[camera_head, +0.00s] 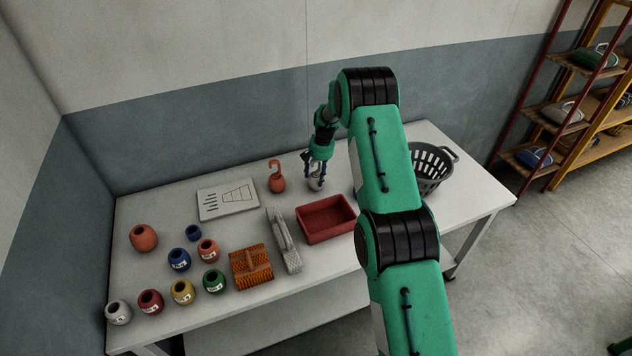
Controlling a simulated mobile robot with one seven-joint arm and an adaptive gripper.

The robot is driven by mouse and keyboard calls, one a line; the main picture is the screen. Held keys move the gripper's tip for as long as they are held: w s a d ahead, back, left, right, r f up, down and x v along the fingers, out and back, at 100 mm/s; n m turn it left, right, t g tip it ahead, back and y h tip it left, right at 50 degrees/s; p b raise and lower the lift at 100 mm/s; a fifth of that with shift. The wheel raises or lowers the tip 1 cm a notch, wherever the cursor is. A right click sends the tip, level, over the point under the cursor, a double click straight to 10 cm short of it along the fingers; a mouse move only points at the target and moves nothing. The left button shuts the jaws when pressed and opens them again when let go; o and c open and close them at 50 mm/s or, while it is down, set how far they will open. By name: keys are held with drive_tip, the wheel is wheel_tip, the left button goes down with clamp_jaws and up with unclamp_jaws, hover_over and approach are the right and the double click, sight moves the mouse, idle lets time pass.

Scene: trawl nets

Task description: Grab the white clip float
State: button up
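A small pale grey-white rounded thing (315,185), which looks like the white clip float, is at the back of the table. My gripper (316,176) points down over it, with its dark blue fingers around its upper part. The fingers hide its top, and any hook on it. I cannot tell whether the fingers press on it or whether it stands on the table. An orange clip float (277,182) with a hook on top stands upright just left of my gripper.
A wall stands behind the table. My arm hides part of the right side.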

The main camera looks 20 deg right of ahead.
drive_tip(key=c, duration=0.5)
drive_tip(key=shift+o, duration=0.2)
wheel_tip(320, 180, up, 10)
drive_tip(key=shift+p, duration=0.45)
idle(0.4)
